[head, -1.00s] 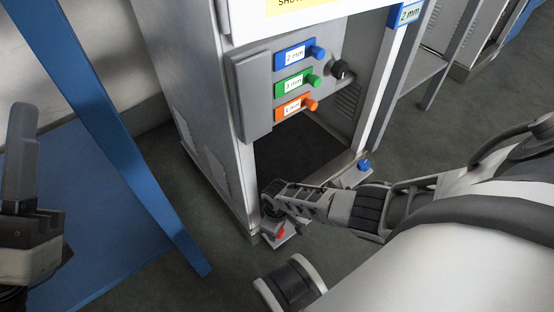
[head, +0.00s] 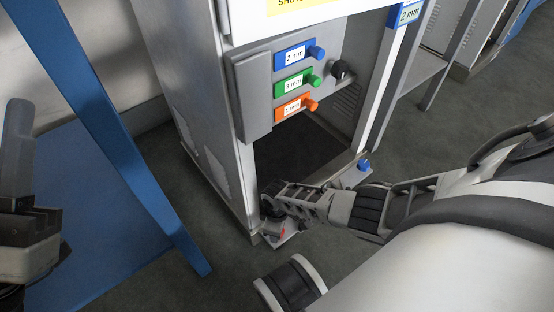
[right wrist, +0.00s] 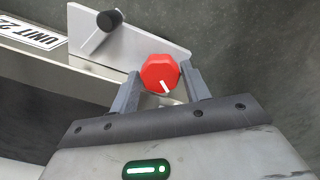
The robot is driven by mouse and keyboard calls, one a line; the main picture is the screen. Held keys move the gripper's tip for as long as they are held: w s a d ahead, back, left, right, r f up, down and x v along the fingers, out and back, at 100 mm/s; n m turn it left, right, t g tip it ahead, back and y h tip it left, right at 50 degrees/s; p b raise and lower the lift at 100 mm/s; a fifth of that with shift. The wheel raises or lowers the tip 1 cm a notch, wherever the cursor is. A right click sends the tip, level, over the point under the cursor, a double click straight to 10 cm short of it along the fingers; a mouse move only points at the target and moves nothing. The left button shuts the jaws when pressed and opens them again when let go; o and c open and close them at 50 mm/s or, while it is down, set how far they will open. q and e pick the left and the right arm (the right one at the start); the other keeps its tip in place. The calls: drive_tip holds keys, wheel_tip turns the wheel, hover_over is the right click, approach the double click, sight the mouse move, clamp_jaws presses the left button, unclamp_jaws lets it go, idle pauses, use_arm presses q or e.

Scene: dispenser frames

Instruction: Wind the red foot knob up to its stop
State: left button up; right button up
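The red foot knob (right wrist: 160,73) is a faceted red cap with a white line that points down and slightly right in the right wrist view. It sits at the cabinet's near front foot, low by the floor, where a little red (head: 283,233) shows in the head view. My right gripper (right wrist: 161,70) has one finger on each side of the knob, close against it, and looks shut on it. In the head view my right gripper (head: 272,212) partly hides the knob. My left gripper (head: 20,112) is at the left edge, away from the cabinet; its opening cannot be told.
The grey cabinet (head: 190,110) carries blue, green and orange labelled knobs and a black knob (head: 341,69). A blue foot knob (head: 363,166) is at the other front foot. A foot plate with a black knob (right wrist: 109,20) shows beside the red one. A blue post (head: 110,140) stands left.

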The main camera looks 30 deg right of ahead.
drive_tip(key=shift+o, duration=1.2)
drive_tip(key=shift+r, duration=0.25)
wheel_tip(320, 180, up, 4)
drive_tip(key=p, duration=0.3)
drive_tip(key=shift+f, duration=0.15)
wheel_tip(320, 180, up, 4)
drive_tip(key=p, duration=0.3)
drive_tip(key=shift+p, duration=0.35)
use_arm(q)
wheel_tip(320, 180, down, 13)
drive_tip(key=n+g+y+p, duration=0.5)
drive_tip(key=n+y, duration=0.4)
drive_tip(key=shift+s+a+r+g+y, duration=0.2)
drive_tip(key=shift+s+a+g+y, duration=0.1)
drive_tip(key=shift+s+g, duration=0.15)
use_arm(e)
wheel_tip(320, 180, up, 8)
drive_tip(key=shift+f, duration=0.15)
